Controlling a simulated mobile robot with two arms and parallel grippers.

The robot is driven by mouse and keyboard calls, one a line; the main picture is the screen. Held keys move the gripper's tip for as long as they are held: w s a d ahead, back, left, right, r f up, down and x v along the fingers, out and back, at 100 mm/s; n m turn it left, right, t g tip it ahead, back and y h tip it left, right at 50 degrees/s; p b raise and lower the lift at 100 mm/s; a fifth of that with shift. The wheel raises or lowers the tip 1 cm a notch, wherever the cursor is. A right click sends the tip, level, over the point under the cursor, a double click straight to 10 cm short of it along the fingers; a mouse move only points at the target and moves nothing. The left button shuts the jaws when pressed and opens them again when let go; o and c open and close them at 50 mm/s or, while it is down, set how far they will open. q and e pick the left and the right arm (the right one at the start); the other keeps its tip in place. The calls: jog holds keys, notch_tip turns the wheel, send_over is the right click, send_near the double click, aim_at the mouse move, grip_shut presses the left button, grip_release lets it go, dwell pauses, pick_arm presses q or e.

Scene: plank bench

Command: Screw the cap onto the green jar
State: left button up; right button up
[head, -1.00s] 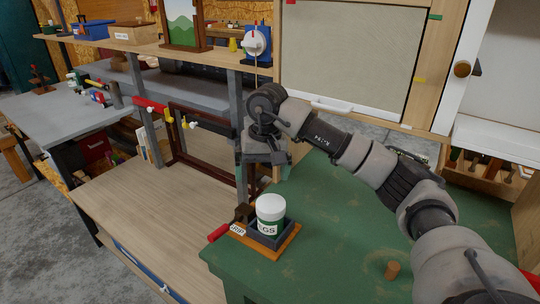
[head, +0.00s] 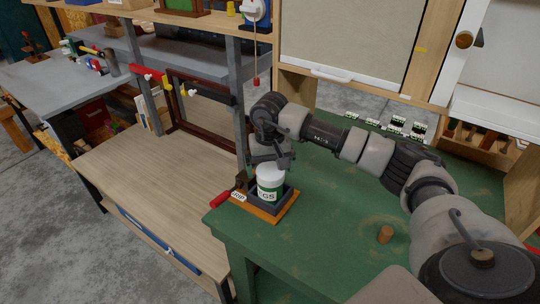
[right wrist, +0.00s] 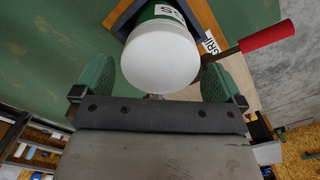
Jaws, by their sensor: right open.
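The green jar (head: 269,192) stands upright in a dark square holder (head: 284,200) on a small orange-brown board (head: 262,214). A white cap (head: 270,172) sits on top of the jar; I cannot tell how tight it is. My right gripper (head: 274,162) is just above and behind the cap. In the right wrist view the white cap (right wrist: 160,60) appears between the two green fingers of the open right gripper (right wrist: 157,72), with a gap on each side. My left gripper is not in view.
A red-handled lever (head: 221,198) sticks out left of the board, near the edge of the green bench (head: 335,235). A small brown cylinder (head: 385,234) stands to the right. The bench between is clear. A lower wooden shelf (head: 165,190) lies left.

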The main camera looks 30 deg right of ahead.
jog(key=c, duration=0.9)
jog(key=shift+d+m, duration=0.1)
jog(key=shift+m, duration=1.3)
jog(key=shift+b, duration=0.3)
jog(key=shift+f+m, duration=0.1)
jog(key=shift+m, duration=1)
jog(key=shift+s+m, duration=0.1)
jog(key=shift+m, duration=0.3)
jog(key=m, duration=0.2)
jog(key=shift+d+m, duration=0.1)
jog(key=shift+m, duration=0.2)
